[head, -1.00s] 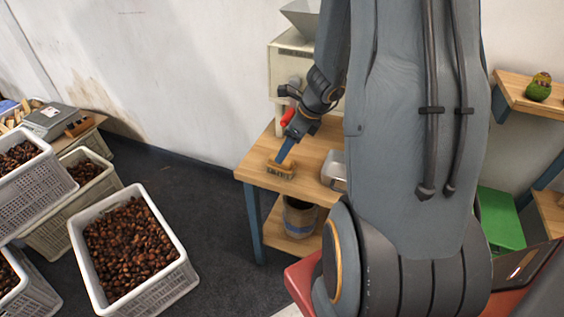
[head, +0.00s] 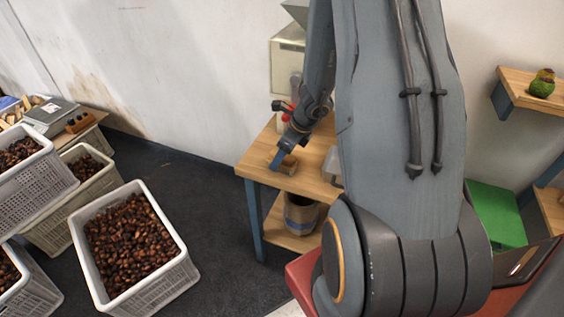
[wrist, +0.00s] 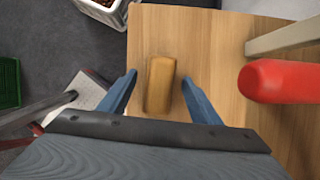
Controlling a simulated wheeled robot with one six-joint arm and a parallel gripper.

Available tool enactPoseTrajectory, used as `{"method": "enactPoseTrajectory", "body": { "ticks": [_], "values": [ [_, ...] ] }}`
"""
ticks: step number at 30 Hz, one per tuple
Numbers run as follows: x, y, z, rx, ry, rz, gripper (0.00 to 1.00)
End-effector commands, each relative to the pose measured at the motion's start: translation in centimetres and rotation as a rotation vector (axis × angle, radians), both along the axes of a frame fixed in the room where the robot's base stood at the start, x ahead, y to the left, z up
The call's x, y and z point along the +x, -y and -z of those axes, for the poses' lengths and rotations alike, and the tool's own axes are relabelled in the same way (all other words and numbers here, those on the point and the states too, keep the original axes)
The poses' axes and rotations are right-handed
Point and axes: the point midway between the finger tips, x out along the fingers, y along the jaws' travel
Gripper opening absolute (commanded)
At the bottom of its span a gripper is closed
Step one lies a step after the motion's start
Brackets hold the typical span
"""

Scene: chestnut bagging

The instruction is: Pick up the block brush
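The block brush (wrist: 160,88) has a tan wooden back and lies on the small wooden table; its bristles are hidden in the wrist view. My gripper (wrist: 158,79) is open, with one blue finger on each side of the brush and a gap showing on both sides. In the head view, my gripper (head: 277,160) is low at the table's front left, and its blue finger hides part of the brush (head: 290,165). I cannot tell how far the fingertips are above the tabletop.
The wooden table (head: 262,152) has a machine (head: 286,65) at its back. A red handle (wrist: 280,81) is close on the right in the wrist view. A bucket (head: 300,213) stands on the lower shelf. Chestnut crates (head: 165,288) stand on the floor at left.

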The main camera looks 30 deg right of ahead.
Motion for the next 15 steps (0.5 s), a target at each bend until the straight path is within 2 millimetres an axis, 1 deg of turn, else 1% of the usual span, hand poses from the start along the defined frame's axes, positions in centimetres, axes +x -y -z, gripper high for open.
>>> {"method": "enactPoseTrajectory", "body": {
  "ticks": [1,8,15],
  "values": [
    [-0.02,0.00,-0.01,0.000,0.000,0.000,0.51],
    [-0.03,0.01,-0.01,0.000,0.000,0.000,0.12],
    [-0.02,0.01,-0.08,0.000,0.000,0.000,0.11]
  ]
}}
